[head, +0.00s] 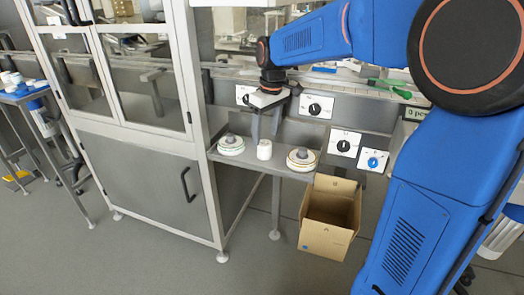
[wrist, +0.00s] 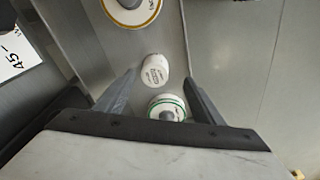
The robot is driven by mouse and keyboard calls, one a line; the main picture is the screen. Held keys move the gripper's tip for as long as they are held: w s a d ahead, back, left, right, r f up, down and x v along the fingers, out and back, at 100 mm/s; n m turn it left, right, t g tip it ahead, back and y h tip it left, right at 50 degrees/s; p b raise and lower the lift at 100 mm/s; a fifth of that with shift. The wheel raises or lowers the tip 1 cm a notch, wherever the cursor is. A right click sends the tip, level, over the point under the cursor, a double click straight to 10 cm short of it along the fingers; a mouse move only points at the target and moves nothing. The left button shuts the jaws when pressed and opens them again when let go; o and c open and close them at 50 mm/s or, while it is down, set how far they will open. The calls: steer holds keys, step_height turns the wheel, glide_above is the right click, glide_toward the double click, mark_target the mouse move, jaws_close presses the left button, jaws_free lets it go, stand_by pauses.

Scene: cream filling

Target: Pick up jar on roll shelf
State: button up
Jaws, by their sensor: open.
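The small white jar (head: 264,149) stands upright on the narrow grey roll shelf (head: 245,161), between two label rolls. My gripper (head: 264,136) is open and empty, pointing down just above the jar. In the wrist view the jar (wrist: 155,70) appears between the tips of my open gripper (wrist: 159,78), with printed text on its top. Whether the fingers reach down beside it I cannot tell; no contact shows.
A green-edged roll (head: 231,146) stands left of the jar and an orange-edged roll (head: 301,159) right of it. An open cardboard box (head: 327,235) sits below the shelf's right end. A panel with black knobs (head: 315,107) rises behind. The glazed cabinet (head: 150,180) stands left.

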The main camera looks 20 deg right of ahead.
mark_target(265, 143)
steer(key=shift+w+f, duration=0.3)
steer(key=shift+f, duration=0.85)
steer(key=shift+w+f, duration=0.25)
steer(key=shift+f, duration=0.95)
steer(key=shift+w+f, duration=0.3)
steer(key=shift+f, duration=0.85)
steer(key=shift+c, duration=0.6)
steer(key=c, duration=1.1)
steer(key=shift+o, duration=0.2)
